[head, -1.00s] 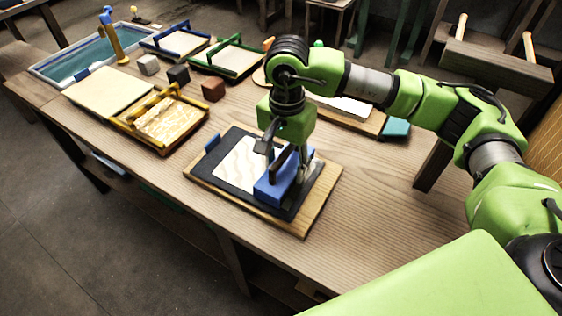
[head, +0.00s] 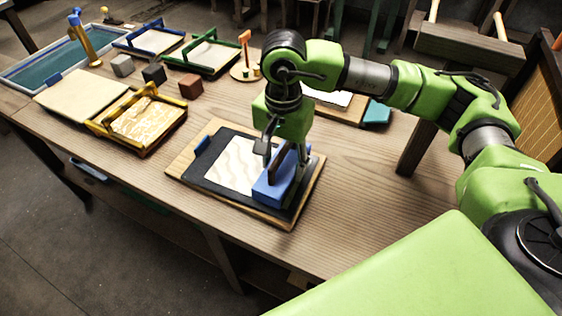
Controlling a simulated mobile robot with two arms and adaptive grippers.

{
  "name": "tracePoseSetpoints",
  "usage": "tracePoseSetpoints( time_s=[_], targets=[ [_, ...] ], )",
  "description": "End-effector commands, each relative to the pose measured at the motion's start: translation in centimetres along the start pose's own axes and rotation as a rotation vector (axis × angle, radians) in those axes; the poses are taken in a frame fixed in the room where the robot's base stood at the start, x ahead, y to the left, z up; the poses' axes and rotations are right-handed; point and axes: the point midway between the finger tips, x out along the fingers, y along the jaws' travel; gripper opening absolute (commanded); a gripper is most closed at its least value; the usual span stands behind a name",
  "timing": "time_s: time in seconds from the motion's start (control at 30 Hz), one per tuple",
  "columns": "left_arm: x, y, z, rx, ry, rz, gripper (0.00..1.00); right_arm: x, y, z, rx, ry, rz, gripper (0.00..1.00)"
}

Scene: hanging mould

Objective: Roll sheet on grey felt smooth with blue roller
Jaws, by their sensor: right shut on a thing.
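A pale sheet (head: 236,165) with wavy ripples lies on a dark grey felt (head: 212,184), which rests on a wooden board (head: 184,163). A blue block-like tool (head: 272,184), which appears to be the blue roller, sits over the right part of the felt, beside the visible sheet. My right gripper (head: 279,160) is shut on its upper part, from above. Whether some of the sheet lies under the tool is hidden. A small blue tab (head: 202,145) stands at the felt's left edge. My left gripper is not in view.
A yellow-handled mould (head: 140,122), a pale felt stack (head: 80,97) and small grey, black and brown (head: 190,86) cubes lie to the left. A water vat (head: 50,65) and blue and green framed moulds stand farther back. The front right of the wooden table (head: 360,200) is clear.

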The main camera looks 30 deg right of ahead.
Motion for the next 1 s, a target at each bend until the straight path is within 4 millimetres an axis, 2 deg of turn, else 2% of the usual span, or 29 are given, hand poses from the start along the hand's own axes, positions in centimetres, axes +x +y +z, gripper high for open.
tracePoseSetpoints(
  time_s=[0.7, 1.0],
  targets=[
    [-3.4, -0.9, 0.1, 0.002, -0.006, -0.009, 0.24, -7.2, -0.2, -0.2, 0.001, 0.006, -0.01, 0.15],
    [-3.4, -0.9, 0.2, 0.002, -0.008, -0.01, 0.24, -7.5, -0.1, -0.1, 0.001, 0.005, -0.008, 0.15]
  ],
)
